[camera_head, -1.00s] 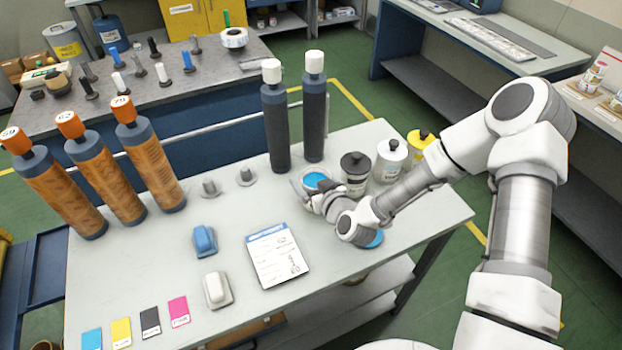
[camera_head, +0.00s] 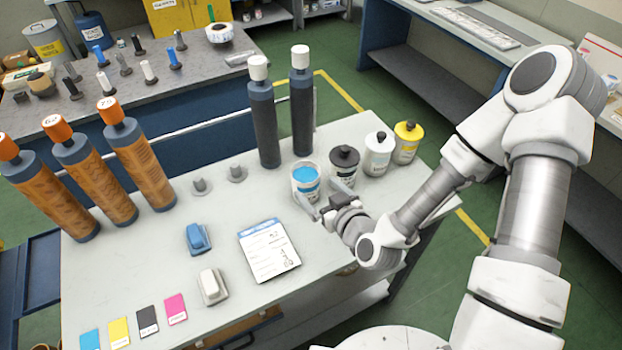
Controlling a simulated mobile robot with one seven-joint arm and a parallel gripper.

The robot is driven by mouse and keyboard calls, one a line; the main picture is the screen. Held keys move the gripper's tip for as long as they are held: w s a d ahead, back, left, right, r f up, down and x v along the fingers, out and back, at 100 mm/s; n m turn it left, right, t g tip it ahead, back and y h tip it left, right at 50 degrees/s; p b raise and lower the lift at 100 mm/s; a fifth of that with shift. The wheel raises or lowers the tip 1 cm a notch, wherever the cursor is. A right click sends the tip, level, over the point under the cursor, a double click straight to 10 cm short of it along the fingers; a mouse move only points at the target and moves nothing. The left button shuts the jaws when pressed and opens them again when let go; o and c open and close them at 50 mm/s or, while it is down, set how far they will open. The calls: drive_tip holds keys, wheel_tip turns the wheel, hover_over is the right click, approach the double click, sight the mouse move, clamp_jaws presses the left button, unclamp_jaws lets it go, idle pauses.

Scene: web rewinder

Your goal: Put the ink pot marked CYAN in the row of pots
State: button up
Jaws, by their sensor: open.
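The cyan ink pot (camera_head: 306,184), a white pot with a blue top and a blue-marked label, stands upright on the light table at the left end of the row of pots. Beside it in the row are a black-topped pot (camera_head: 344,168), a white-topped pot (camera_head: 377,155) and a yellow-topped pot (camera_head: 406,143). A small gap shows between the cyan pot and the black-topped one. My gripper (camera_head: 323,198) is open and empty, just in front of the cyan pot, with its fingers spread. Whether a fingertip still touches the pot I cannot tell.
Two tall dark cylinders (camera_head: 263,120) stand behind the cyan pot. Several orange rolls (camera_head: 138,160) stand at the left. A printed sheet (camera_head: 268,250), a blue block (camera_head: 198,239), a white block (camera_head: 212,286) and colour cards (camera_head: 146,320) lie on the table (camera_head: 130,265).

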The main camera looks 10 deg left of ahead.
drive_tip(key=shift+p+v, duration=0.5)
drive_tip(key=shift+v, duration=0.35)
drive_tip(key=shift+w+d+r+n+g, duration=0.15)
drive_tip(key=shift+w+d+n+g, duration=0.1)
drive_tip(key=shift+w+n+g, duration=0.05)
drive_tip(key=d+r+m+g+h, duration=0.25)
drive_tip(key=d+r+h, duration=0.45)
drive_tip(key=d+r, duration=0.65)
drive_tip(key=s+d+r+m+g, duration=0.1)
drive_tip(key=s+d+r+m, duration=0.1)
drive_tip(key=s+r, duration=0.5)
drive_tip(key=s+d+r+m+g+h, duration=0.1)
drive_tip(key=s+d+r+m, duration=0.2)
drive_tip(key=s+r, duration=0.3)
drive_tip(key=s, duration=0.3)
drive_tip(key=shift+s+d+r, duration=0.25)
drive_tip(key=shift+s+r, duration=0.1)
